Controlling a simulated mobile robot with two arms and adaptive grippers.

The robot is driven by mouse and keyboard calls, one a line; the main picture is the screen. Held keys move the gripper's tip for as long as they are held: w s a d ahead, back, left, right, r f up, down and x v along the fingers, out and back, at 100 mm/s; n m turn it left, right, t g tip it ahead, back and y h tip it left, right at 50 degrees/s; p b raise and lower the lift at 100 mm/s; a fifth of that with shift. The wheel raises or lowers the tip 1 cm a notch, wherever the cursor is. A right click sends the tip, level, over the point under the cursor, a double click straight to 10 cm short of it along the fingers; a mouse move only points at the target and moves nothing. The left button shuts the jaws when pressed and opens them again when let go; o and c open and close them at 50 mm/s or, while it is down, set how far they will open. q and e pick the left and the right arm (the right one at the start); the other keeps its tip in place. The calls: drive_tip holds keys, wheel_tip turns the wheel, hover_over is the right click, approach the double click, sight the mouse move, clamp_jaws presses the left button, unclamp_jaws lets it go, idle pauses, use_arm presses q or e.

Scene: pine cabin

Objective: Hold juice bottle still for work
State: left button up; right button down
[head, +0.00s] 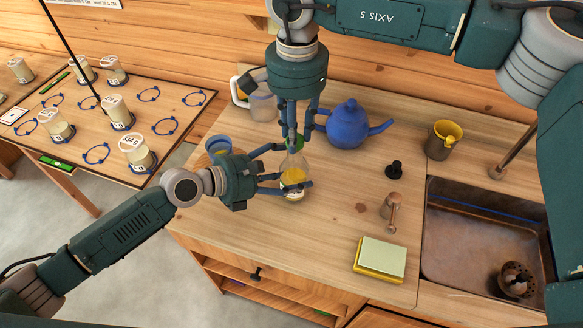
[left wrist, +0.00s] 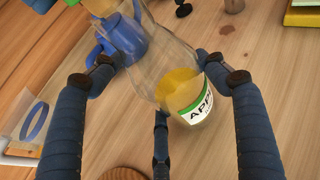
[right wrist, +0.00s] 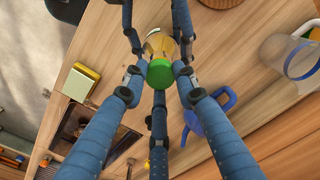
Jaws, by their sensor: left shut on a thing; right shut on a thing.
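The juice bottle (head: 293,174) is clear, with yellow juice low inside. It stands roughly upright near the left end of the wooden counter. Its white and green label, reading "APP…", shows in the left wrist view (left wrist: 203,110). My left gripper (head: 288,185) comes from the left and is shut around the bottle's lower body. My right gripper (head: 297,140) points down from above, its fingers shut around the green cap (right wrist: 160,73) at the bottle's top. The fingers partly hide the cap and neck in the head view.
A blue teapot (head: 350,127) stands close to the right of the bottle. A blue cup (head: 217,145) and a clear pitcher (head: 262,104) are behind and left. A sponge (head: 381,257), a black stopper (head: 394,169) and a sink (head: 470,230) lie right. The counter's front middle is clear.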

use_arm(q)
drive_tip(key=shift+f, duration=0.1)
use_arm(e)
drive_tip(key=shift+r, duration=2.15)
use_arm(q)
drive_tip(key=o, duration=1.6)
drive_tip(key=shift+o, duration=0.2)
